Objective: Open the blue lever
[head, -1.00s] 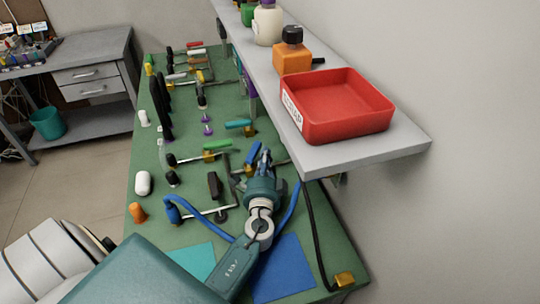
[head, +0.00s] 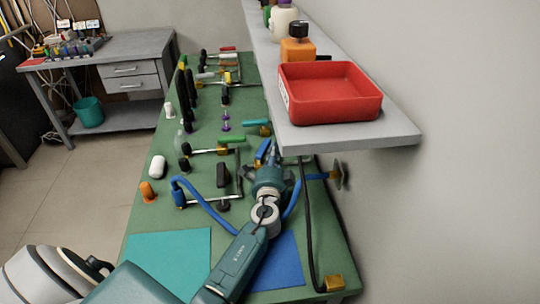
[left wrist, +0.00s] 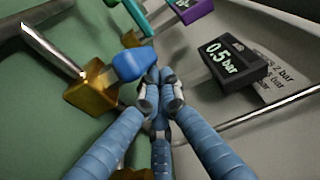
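The blue lever (head: 262,151) is on a brass valve on the green bench, just under the shelf. In the left wrist view the lever (left wrist: 135,63) is at the upper left of the fingertips, above the brass valve body (left wrist: 92,88). My left gripper (head: 273,160) is beside the lever, on its right. In the left wrist view its blue fingers (left wrist: 160,88) are drawn together with their tips meeting. Nothing shows between them, and they look close to the lever; I cannot tell whether they touch it. My right gripper is out of view.
A grey shelf (head: 345,137) with a red tray (head: 330,97) overhangs the bench near the gripper. A black gauge reading 0.5 bar (left wrist: 230,67) is right of the fingers. A blue hose (head: 205,208) and teal valve lever (head: 257,122) are nearby.

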